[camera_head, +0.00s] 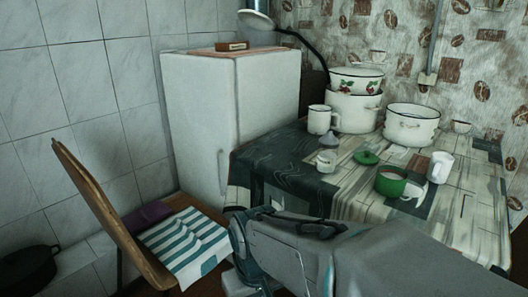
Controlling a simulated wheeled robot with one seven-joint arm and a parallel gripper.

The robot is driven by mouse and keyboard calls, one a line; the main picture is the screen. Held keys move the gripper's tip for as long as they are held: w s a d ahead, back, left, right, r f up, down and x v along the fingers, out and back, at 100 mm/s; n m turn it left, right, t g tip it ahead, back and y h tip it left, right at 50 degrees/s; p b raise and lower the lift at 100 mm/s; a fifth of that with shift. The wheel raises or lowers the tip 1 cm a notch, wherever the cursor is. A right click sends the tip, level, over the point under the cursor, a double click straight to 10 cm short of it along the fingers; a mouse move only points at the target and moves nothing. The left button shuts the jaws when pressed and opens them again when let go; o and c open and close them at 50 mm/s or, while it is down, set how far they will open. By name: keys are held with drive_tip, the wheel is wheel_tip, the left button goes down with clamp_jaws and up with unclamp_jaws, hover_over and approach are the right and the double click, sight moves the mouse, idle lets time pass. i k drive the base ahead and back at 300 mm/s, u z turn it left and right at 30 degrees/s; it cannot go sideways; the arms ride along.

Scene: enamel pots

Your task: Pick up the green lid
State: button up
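The green lid (366,157) lies on the patterned table (455,215), with its small knob up. It is left of and behind a green mug (388,184), apart from it. A small white cup (326,161) stands to the lid's left. Nothing covers the lid in this view. My grey arm crosses the bottom of the picture in front of the table's near edge. My gripper's fingers do not show, so I cannot see whether they are open or shut.
A white mug (441,167) stands right of the green mug. A white pot (411,124), stacked pots (354,106) and a tall white mug (321,119) stand behind the lid. A white fridge (205,115) and wooden chair (110,215) are at left.

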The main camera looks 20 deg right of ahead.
sight(366, 157)
drive_tip(key=u, duration=0.15)
drive_tip(key=i, duration=1.05)
drive_tip(key=z, duration=2.3)
